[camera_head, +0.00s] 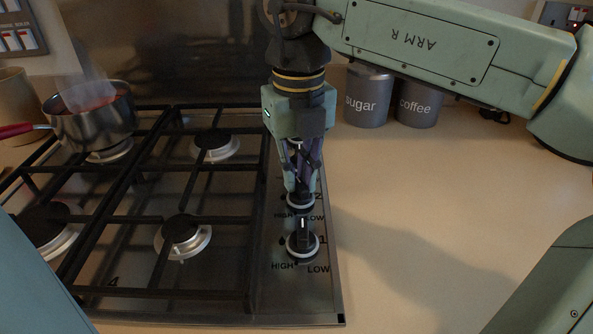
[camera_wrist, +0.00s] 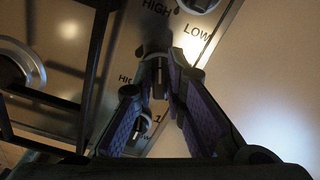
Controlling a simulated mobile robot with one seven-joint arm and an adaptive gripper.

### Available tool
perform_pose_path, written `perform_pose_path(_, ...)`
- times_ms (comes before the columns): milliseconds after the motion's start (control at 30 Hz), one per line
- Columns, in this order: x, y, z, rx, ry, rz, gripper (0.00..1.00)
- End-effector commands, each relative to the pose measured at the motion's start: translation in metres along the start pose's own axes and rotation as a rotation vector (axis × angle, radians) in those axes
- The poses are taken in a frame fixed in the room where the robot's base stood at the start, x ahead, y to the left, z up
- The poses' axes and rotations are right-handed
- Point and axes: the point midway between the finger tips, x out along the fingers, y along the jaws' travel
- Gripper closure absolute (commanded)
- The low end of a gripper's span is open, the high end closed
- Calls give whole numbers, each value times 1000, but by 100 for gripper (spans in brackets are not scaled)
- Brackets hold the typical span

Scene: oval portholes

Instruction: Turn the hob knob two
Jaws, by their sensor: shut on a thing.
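Hob knob two (camera_head: 300,205) is a dark knob with a pale ring, beside the number 2 on the right strip of the hob. My gripper (camera_head: 299,187) points straight down over it and is shut on its grip. In the wrist view, the purple-padded fingers of my gripper (camera_wrist: 161,72) close on the dark grip of knob two (camera_wrist: 158,62).
Knob one (camera_head: 302,244) is just in front, close to my fingers. The hob's black grates (camera_head: 150,180) lie to the left. A steaming pot (camera_head: 95,125) stands at the back left. Sugar (camera_head: 367,100) and coffee (camera_head: 417,105) canisters stand behind. The counter at right is clear.

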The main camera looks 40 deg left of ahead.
Motion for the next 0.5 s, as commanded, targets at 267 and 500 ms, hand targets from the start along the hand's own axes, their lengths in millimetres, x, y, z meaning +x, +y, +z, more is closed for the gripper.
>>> perform_pose_path(267,0,-2,0,221,1,0,100)
perform_pose_path(500,0,-4,-1,344,0,0,100)
